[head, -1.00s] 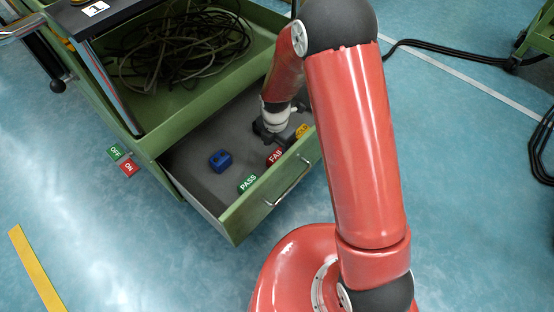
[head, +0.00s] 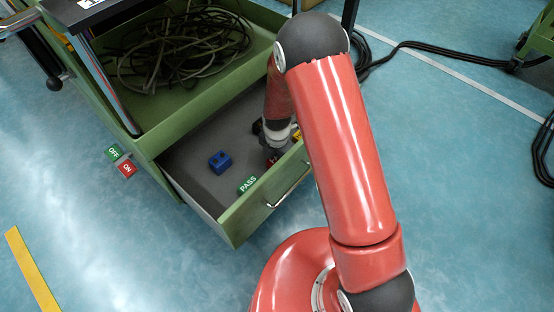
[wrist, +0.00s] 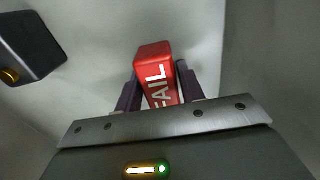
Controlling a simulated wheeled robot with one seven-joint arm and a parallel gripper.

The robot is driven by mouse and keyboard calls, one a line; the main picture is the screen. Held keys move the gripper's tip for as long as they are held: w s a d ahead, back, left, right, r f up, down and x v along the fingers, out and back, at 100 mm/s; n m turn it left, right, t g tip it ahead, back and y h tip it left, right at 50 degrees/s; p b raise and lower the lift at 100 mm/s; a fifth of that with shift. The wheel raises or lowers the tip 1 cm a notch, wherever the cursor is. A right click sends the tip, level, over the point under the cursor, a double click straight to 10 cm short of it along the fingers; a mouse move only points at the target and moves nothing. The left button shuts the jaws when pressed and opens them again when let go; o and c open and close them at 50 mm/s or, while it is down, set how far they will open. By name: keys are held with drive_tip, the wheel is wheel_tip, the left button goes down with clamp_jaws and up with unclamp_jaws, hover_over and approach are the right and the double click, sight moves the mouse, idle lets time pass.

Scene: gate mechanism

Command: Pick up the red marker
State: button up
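The red marker (wrist: 158,72) is a small block lettered "FAIL", of which the first letter is partly hidden in the wrist view. It is in the open grey drawer. My gripper (wrist: 157,82) points down into the drawer with one dark finger on each side of the marker, close to its sides. The marker is slightly turned between the fingers, and I see no firm grip on it. In the head view my gripper (head: 273,158) is at the drawer's front right and mostly covers the marker.
A blue block (head: 220,162) and a green PASS marker (head: 248,184) lie to the left in the drawer. A dark block (wrist: 32,45) is beside the gripper. The drawer front (head: 250,212) stands close by. A cable tray (head: 165,115) is above and behind.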

drive_tip(key=c, duration=0.6)
drive_tip(key=shift+r, duration=0.15)
